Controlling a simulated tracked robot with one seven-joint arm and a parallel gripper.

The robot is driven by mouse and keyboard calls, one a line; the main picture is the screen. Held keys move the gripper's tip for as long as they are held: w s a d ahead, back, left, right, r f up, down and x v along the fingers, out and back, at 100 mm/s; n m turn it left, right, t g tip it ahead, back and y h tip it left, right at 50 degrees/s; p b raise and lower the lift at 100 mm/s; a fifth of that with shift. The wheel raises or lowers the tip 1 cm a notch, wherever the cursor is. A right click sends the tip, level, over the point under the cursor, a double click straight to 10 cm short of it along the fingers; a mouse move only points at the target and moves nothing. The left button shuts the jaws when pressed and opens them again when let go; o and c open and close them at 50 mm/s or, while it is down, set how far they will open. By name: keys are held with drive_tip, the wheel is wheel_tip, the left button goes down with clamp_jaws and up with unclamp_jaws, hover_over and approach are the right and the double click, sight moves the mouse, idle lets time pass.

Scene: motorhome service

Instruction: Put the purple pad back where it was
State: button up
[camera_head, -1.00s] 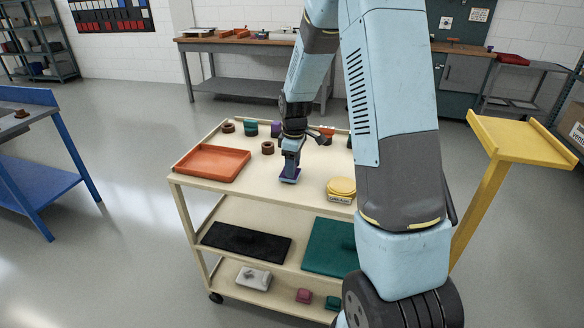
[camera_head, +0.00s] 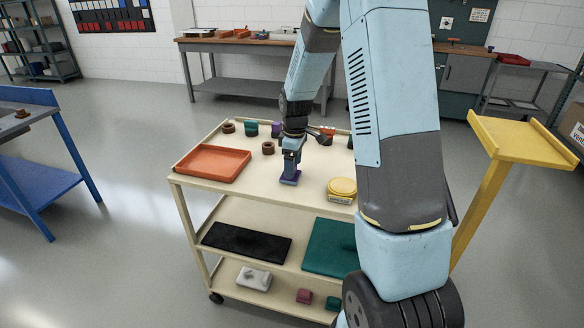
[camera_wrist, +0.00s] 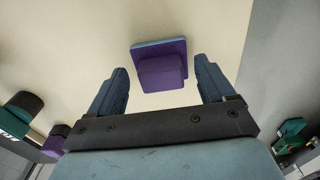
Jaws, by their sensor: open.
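The purple pad (camera_wrist: 163,72) has a square base with a pale blue edge and a raised purple block. In the head view the pad (camera_head: 290,181) rests on the cart's cream top, between the orange tray and the yellow round item. My gripper (camera_head: 291,165) is right above it, pointing down. In the wrist view my gripper (camera_wrist: 161,66) is open, with one finger on each side of the block. Gaps show between both fingers and the block. The gripper hides part of the pad in the head view.
The cart top (camera_head: 245,192) also holds the orange tray (camera_head: 212,163), a yellow round item (camera_head: 342,187) and a brown ring (camera_head: 268,148). Several small items line its back edge, including a teal one (camera_head: 251,129). The cream top around the pad is clear.

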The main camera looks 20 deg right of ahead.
wheel_tip(320, 180, up, 10)
drive_tip(key=s+r+m+t, duration=0.3)
drive_tip(key=s+r+m, duration=0.2)
drive_tip(key=s+r, duration=0.85)
drive_tip(key=s+r+m+t, duration=0.1)
drive_tip(key=s+m, duration=0.2)
drive_tip(key=s, duration=0.5)
drive_tip(key=s+a+r+m+t, duration=0.1)
drive_tip(key=s+m, duration=0.2)
drive_tip(key=s, duration=0.6)
drive_tip(key=shift+r, duration=0.4)
